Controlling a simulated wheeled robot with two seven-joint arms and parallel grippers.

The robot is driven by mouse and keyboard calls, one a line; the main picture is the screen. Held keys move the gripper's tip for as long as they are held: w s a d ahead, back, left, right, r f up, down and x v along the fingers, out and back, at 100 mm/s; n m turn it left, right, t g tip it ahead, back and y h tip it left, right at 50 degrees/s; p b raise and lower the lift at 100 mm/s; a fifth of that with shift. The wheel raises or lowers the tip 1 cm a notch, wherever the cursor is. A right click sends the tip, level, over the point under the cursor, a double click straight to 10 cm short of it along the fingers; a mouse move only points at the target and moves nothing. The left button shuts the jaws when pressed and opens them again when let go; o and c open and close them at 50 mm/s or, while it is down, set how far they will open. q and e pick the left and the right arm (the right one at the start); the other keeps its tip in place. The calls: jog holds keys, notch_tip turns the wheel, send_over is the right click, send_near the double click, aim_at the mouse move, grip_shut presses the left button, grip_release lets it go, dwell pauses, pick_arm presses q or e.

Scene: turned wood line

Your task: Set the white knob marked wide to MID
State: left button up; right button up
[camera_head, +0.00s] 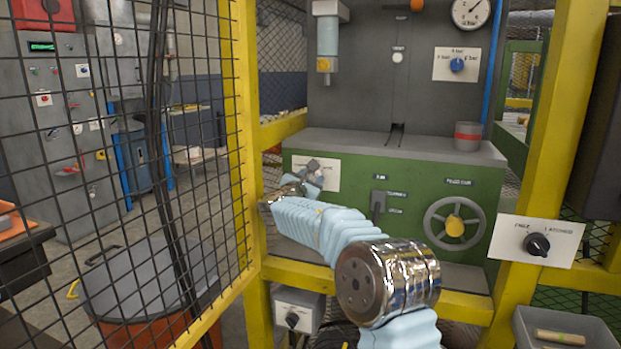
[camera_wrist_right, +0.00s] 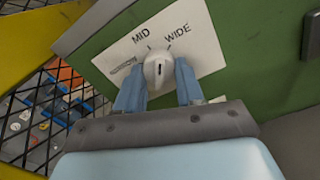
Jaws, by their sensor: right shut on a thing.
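The white knob (camera_wrist_right: 158,70) sits on a white plate (camera_wrist_right: 205,55) on the green machine front. The plate reads MID above the knob and WIDE to the upper right, with a third, unreadable label at left. My right gripper (camera_wrist_right: 159,78) has its two blue fingers on either side of the knob, shut on it. A short dark mark shows on the knob's face, but which label it points to is unclear. In the head view the right gripper (camera_head: 313,172) covers most of the plate (camera_head: 330,178), hiding the knob. My left gripper is out of view.
A lever (camera_head: 378,203) and a handwheel (camera_head: 454,225) are to the right on the green machine. A blue knob (camera_head: 457,65) is above, and a black knob (camera_head: 537,244) is on the yellow post. A mesh fence (camera_head: 120,150) stands at left.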

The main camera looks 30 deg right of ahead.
jog(key=n, duration=0.6)
jog(key=shift+s, duration=0.1)
jog(key=shift+f+n, duration=0.1)
jog(key=shift+n, duration=0.3)
jog(key=o, duration=1)
jog(key=shift+o, duration=0.2)
jog(key=b+v, duration=0.2)
jog(key=v, duration=1.1)
jog(key=shift+s+a+b, duration=0.2)
jog(key=shift+s+b, duration=0.1)
